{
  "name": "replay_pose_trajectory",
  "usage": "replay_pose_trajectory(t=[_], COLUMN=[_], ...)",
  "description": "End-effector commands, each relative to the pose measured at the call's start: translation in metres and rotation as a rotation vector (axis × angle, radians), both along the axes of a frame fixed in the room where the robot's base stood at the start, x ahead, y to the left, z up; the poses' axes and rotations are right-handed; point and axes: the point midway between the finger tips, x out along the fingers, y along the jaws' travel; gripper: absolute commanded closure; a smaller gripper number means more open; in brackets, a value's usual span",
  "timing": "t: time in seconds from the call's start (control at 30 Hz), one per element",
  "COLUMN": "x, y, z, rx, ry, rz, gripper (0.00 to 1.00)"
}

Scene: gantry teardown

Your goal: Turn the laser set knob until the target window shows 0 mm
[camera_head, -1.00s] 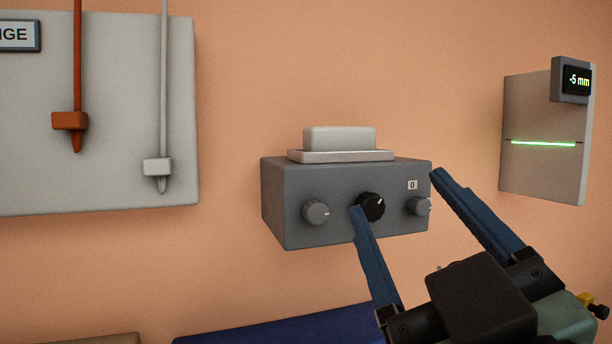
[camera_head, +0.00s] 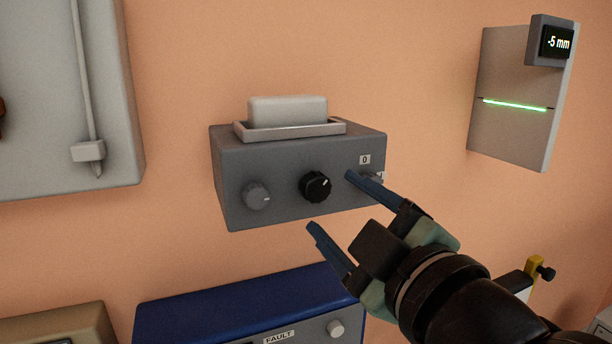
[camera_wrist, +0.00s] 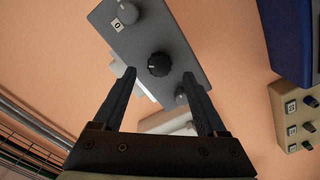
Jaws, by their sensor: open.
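A grey box (camera_head: 285,205) on the wall carries a black knob (camera_head: 315,186) with a white mark, between a grey knob at left (camera_head: 256,196) and another grey knob at right (camera_head: 372,179). The right knob is partly hidden by a finger. A small label reading 0 (camera_head: 365,160) sits above it. I cannot tell which knob is the laser set knob. The target window (camera_head: 558,42) reads -5 mm. My gripper (camera_head: 331,201) is open and empty in front of the box. In the wrist view the black knob (camera_wrist: 160,64) shows between the fingertips (camera_wrist: 160,73), apparently untouched.
A pale block (camera_head: 288,111) sits in a tray on the box. A target panel (camera_head: 512,135) with a green line stands at right. A blue box marked FAULT (camera_head: 240,303) is below. A board with a slider (camera_head: 88,151) hangs at left.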

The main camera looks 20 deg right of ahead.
Motion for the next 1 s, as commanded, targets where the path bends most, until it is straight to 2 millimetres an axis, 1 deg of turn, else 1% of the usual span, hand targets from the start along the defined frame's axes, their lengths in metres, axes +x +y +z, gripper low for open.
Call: replay_pose_trajectory(t=[0.03, 0.1, 0.2, 0.3, 0.43, 0.67, 0.7, 0.87, 1.0], x=[0.010, 0.022, 0.034, 0.043, 0.047, 0.047, 0.047, 0.047, 0.047], y=[0.001, 0.001, 0.001, 0.002, 0.001, 0.002, 0.002, 0.001, 0.001], z=[0.004, 0.003, 0.003, 0.002, 0.001, 0.000, 0.000, 0.000, 0.000], rx=[0.004, 0.002, 0.001, 0.001, 0.000, 0.000, 0.000, 0.000, 0.000], ry=[0.003, 0.003, 0.000, 0.000, -0.002, -0.002, -0.002, -0.002, -0.002], rz=[0.003, 0.003, 0.001, 0.001, -0.001, -0.001, -0.001, 0.000, 0.000], gripper=[0.26, 0.26, 0.26, 0.26, 0.26, 0.26, 0.33, 0.61, 0.87])
